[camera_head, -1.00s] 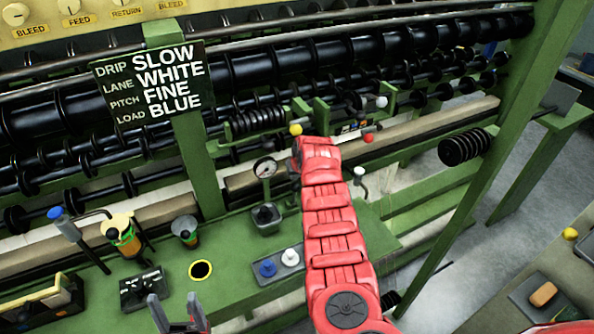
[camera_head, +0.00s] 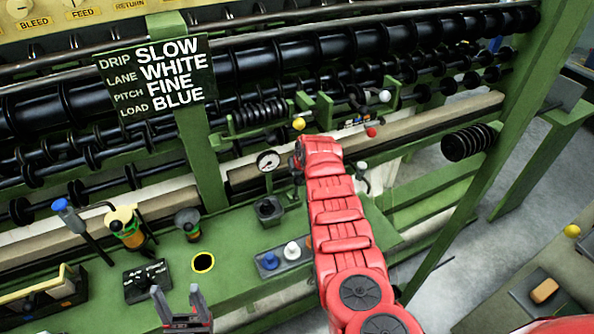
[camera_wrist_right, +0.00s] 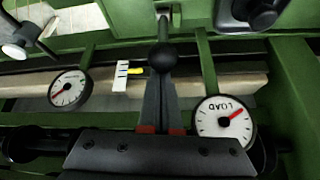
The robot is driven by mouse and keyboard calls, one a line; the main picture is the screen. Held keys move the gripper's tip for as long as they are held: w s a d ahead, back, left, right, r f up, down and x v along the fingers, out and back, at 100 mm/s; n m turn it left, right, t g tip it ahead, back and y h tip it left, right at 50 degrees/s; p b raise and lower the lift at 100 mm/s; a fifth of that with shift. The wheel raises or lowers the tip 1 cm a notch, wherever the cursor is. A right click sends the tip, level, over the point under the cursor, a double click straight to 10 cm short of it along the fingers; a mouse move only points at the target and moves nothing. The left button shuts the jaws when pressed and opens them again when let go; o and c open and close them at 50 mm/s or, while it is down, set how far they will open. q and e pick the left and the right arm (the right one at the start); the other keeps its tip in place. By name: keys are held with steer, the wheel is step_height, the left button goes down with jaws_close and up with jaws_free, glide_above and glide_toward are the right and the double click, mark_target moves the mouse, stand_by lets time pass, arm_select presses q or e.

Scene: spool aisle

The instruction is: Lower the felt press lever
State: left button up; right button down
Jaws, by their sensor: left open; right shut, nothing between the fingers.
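In the right wrist view a lever with a black ball knob (camera_wrist_right: 163,58) stands upright directly ahead of my right gripper (camera_wrist_right: 161,82). The picture does not name it, so I cannot be sure it is the felt press lever. My right gripper is shut and empty; its fingertips overlap the knob's lower edge, and I cannot tell whether they touch. In the head view my red right arm hides this gripper and the lever. My left gripper (camera_head: 184,308) is open and empty over the green bench front, away from the levers.
A LOAD dial (camera_wrist_right: 225,120) and another dial (camera_wrist_right: 70,89) flank the right gripper. Yellow (camera_head: 298,124), red (camera_head: 371,132) and white (camera_head: 384,96) knobs stand near my right arm. A green post (camera_head: 199,150) and black rollers (camera_head: 290,60) lie behind the bench.

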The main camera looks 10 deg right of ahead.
steer(key=shift+d+r, duration=0.1)
steer(key=shift+r, duration=0.1)
steer(key=shift+s+f+p, duration=0.1)
steer(key=shift+s+p, duration=0.15)
steer(key=shift+p, duration=0.1)
steer(key=shift+t, duration=0.3)
steer(key=shift+s+p, duration=0.1)
steer(key=shift+p, duration=0.25)
